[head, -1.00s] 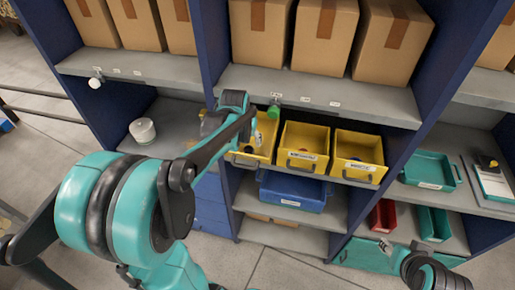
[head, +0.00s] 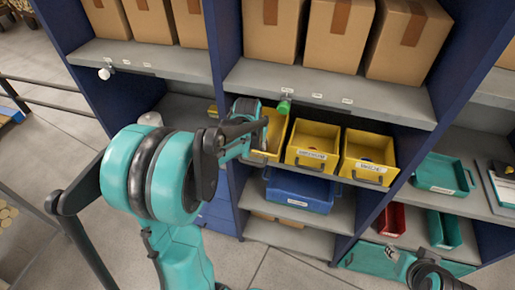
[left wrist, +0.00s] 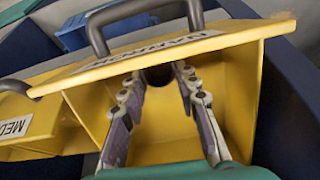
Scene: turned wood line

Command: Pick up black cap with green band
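My left gripper (head: 263,135) reaches into the leftmost yellow bin (head: 275,132) on the middle shelf. In the left wrist view its two fingers (left wrist: 158,72) are apart, inside the same yellow bin (left wrist: 240,95). A small dark round thing (left wrist: 158,76) shows between the fingertips, partly hidden by the bin's front wall. It may be the black cap, but no green band can be made out. Contact with the fingers cannot be told. My right gripper (head: 393,255) is only partly seen at the lower right, and its opening is unclear.
Two more yellow bins (head: 313,130) stand to the right. The shelf above (head: 345,90) carries cardboard boxes; a green-tipped fixture (head: 285,104) hangs at its front edge, close to my left arm. A blue bin (head: 298,205) is below. Blue uprights (head: 415,122) divide the shelving.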

